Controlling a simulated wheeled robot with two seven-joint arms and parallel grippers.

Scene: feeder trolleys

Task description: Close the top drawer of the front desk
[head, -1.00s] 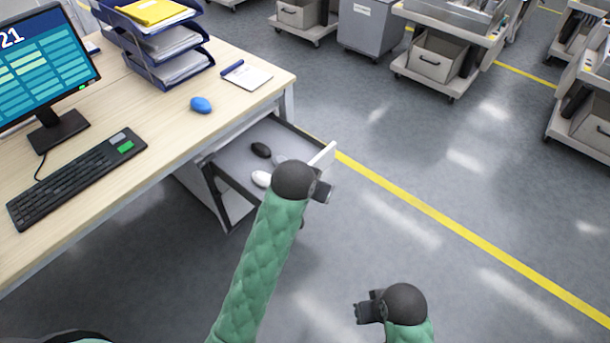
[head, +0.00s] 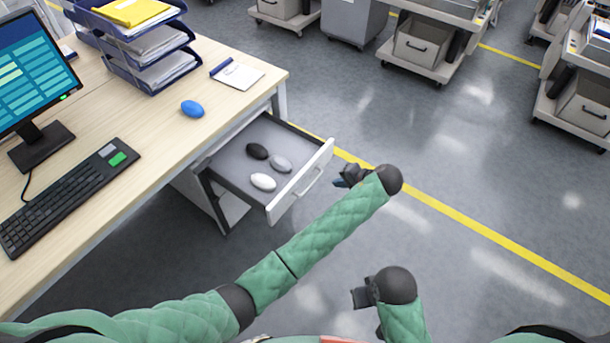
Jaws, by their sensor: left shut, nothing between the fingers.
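The front desk (head: 150,150) has a light wood top and fills the left of the head view. Its top drawer (head: 225,171) is pulled out, with a white front and a bar handle (head: 311,183). A black mouse (head: 257,151), a grey mouse (head: 280,163) and a white mouse (head: 263,182) lie in it. My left gripper (head: 342,179) is shut and empty, just right of the drawer front, apart from it as far as I can tell. My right gripper (head: 357,296) is low in the view, away from the drawer; its finger gap is unclear.
On the desk are a monitor (head: 35,80), a keyboard (head: 68,195), a blue mouse (head: 192,109), a notepad (head: 238,75) and a stacked paper tray (head: 145,72). Trolleys (head: 425,50) stand at the back. The floor right of the drawer is clear, with a yellow line (head: 450,212).

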